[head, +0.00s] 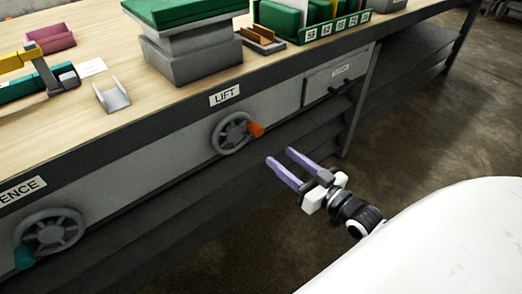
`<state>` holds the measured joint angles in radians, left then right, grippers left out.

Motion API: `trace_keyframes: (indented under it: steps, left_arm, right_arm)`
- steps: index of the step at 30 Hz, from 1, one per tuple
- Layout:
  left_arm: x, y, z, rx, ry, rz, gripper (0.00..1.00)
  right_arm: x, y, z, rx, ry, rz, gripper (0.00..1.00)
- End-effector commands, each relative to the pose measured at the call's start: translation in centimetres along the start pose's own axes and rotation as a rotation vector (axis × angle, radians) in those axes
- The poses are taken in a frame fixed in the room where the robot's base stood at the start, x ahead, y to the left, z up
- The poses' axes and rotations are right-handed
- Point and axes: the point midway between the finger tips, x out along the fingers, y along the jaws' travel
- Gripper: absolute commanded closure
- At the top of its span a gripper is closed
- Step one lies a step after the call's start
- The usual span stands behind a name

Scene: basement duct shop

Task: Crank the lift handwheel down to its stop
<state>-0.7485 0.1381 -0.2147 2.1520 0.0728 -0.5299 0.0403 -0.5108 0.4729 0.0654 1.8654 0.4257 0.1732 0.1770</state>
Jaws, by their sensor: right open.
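The lift handwheel (231,134) is a grey spoked wheel on the bench front, below a white LIFT label (225,95). Its orange crank knob (256,129) is at the wheel's right side. My right gripper (279,156) has two purple fingers, spread apart with nothing between them. It is to the lower right of the handwheel, apart from the knob. Above the label, the grey lift (190,59) with a green top (186,12) stands on the bench. My left gripper is not in view.
A second grey handwheel (50,234) with a teal knob (25,257) is at lower left, under a label ending in ENCE. A drawer (338,77) with a dark handle is right of the lift wheel. A green numbered rack (338,27) stands on the bench. Open floor (440,130) lies to the right.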

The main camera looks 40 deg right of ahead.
Motion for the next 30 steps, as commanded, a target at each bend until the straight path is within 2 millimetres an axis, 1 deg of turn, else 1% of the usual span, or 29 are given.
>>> trace_keyframes:
  steps: [1, 3, 5, 8, 15, 19, 24, 30]
  left_arm:
    - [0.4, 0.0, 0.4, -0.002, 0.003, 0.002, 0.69]
    - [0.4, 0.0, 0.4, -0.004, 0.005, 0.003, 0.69]
    - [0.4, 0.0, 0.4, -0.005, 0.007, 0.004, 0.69]
    - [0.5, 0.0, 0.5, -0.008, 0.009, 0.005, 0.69]
    - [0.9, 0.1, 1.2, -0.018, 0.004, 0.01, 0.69]
    - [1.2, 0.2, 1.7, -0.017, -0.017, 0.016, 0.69]
    - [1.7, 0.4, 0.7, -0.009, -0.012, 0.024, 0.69]
    - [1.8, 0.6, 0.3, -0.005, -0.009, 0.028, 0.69]
  right_arm:
    - [0.4, 0.6, -0.2, 0.001, 0.026, 0.0, 0.55]
    - [0.8, 0.9, -0.9, 0.006, 0.047, 0.001, 0.55]
    - [1.4, 1.0, -1.1, 0.007, 0.053, 0.001, 0.55]
    - [3.0, 1.0, -1.3, 0.007, 0.055, 0.0, 0.55]
    - [7.4, 0.9, -1.4, 0.007, 0.051, 0.0, 0.55]
    - [9.2, 0.9, -1.4, 0.006, 0.049, 0.0, 0.55]
    - [10.4, 0.9, -1.5, 0.006, 0.047, 0.0, 0.55]
    - [10.7, 0.9, -1.5, 0.006, 0.045, 0.0, 0.55]
